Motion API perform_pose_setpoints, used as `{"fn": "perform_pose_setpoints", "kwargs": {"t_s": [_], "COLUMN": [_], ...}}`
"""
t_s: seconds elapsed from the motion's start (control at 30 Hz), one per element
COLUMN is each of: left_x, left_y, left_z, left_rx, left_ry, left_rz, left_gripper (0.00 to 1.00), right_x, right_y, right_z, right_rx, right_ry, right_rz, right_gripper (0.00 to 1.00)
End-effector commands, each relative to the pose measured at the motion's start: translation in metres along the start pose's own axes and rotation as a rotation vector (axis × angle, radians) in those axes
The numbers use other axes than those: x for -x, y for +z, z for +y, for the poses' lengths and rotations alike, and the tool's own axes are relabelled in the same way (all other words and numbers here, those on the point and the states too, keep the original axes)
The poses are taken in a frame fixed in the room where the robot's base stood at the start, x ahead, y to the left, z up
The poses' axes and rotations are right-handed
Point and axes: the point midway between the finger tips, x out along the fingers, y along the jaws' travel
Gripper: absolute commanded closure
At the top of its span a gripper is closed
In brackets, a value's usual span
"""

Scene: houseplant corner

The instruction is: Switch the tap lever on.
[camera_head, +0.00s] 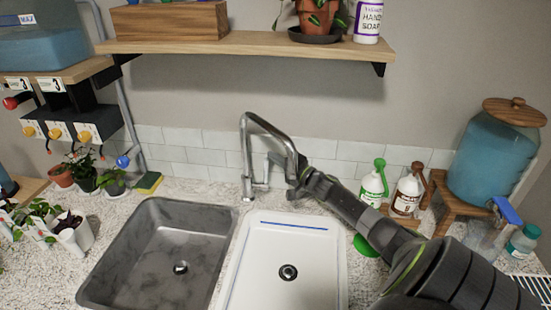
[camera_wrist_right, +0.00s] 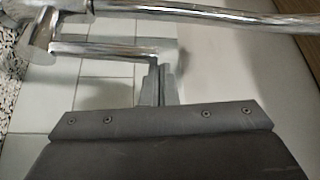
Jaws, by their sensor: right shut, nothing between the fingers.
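The chrome tap (camera_head: 247,150) stands behind the sinks, its spout arching up and over to the right. A slim chrome lever (camera_wrist_right: 105,50) extends from the tap body in the right wrist view. My right gripper (camera_wrist_right: 157,75) is shut and empty, with its fingertips at or very near the lever's free end; I cannot tell whether they touch. In the head view my right gripper (camera_head: 277,163) is just right of the tap body, partly behind the spout. I cannot make out water flow. My left gripper is out of view.
A grey sink (camera_head: 130,255) and a white sink (camera_head: 250,285) lie in front of the tap. Soap bottles (camera_head: 373,187) and a blue water dispenser (camera_head: 490,165) stand right. A wooden shelf (camera_head: 240,43) hangs above.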

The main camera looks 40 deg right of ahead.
Motion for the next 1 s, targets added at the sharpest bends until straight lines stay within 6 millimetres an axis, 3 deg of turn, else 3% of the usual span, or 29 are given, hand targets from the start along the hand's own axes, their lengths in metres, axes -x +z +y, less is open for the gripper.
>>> {"fn": "perform_pose_setpoints", "kwargs": {"t_s": [0.57, 1.0], "left_x": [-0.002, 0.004], "left_y": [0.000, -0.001], "left_z": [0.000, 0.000], "left_rx": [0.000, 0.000], "left_ry": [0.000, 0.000], "left_rz": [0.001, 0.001], "left_gripper": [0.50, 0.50], "right_x": [0.007, 0.022], "right_y": [0.012, 0.038], "right_z": [-0.003, 0.001], "right_rx": [0.084, 0.137], "right_ry": [-0.051, -0.085], "right_rz": [-0.001, 0.000], "right_gripper": [1.00, 1.00]}}
